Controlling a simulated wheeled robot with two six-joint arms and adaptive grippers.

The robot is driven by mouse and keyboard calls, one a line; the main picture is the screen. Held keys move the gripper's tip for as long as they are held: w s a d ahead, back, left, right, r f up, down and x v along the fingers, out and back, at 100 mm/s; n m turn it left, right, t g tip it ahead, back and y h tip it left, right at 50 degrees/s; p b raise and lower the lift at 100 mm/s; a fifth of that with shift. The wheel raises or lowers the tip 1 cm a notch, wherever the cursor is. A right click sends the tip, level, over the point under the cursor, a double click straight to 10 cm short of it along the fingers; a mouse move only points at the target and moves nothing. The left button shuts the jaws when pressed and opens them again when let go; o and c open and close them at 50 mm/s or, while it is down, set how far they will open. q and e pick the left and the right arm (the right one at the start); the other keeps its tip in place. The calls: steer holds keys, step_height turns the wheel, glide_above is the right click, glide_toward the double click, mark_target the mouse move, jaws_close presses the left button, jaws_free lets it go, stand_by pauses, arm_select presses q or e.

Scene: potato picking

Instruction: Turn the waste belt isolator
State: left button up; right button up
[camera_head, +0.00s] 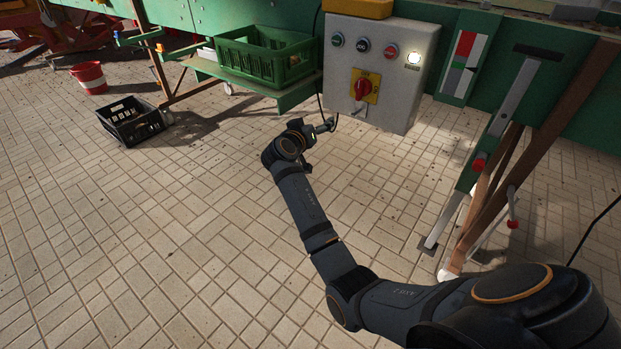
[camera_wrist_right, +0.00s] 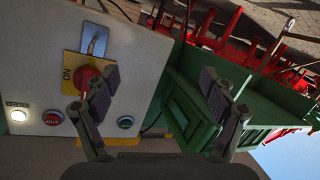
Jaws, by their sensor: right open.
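The isolator is a red rotary knob (camera_head: 362,89) on a yellow plate (camera_head: 373,97), low on the front of a grey control box (camera_head: 345,62). My right gripper (camera_head: 331,124) is just left of and below the knob in the head view. In the right wrist view, my right gripper (camera_wrist_right: 160,90) is open with its two fingers well apart. The red knob (camera_wrist_right: 90,76) shows there partly behind the left finger, and the space between the fingers holds nothing. I cannot tell whether the finger touches the knob. My left gripper is not in view.
Above the isolator are several round buttons and a lit white lamp (camera_head: 414,57). A green crate (camera_head: 262,62) sits on a green shelf left of the box. A black crate (camera_head: 131,120) and a red bucket (camera_head: 90,78) stand on the tiled floor. Slanted posts (camera_head: 500,200) stand at right.

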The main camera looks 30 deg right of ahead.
steer(key=s+a+f+n+g+y+p, duration=0.1)
steer(key=s+a+f+n+y+p, duration=0.1)
steer(key=f+p, duration=0.5)
steer(key=s+a+f+n+g+y+p, duration=0.1)
steer(key=s+a+f+n+y+p, duration=0.2)
steer(key=s+f+p, duration=0.3)
step_height(320, 180, down, 5)
steer(key=shift+a+r+n+y+p, duration=0.2)
steer(key=shift+n+y+p, duration=0.4)
steer(key=shift+y+p, duration=0.5)
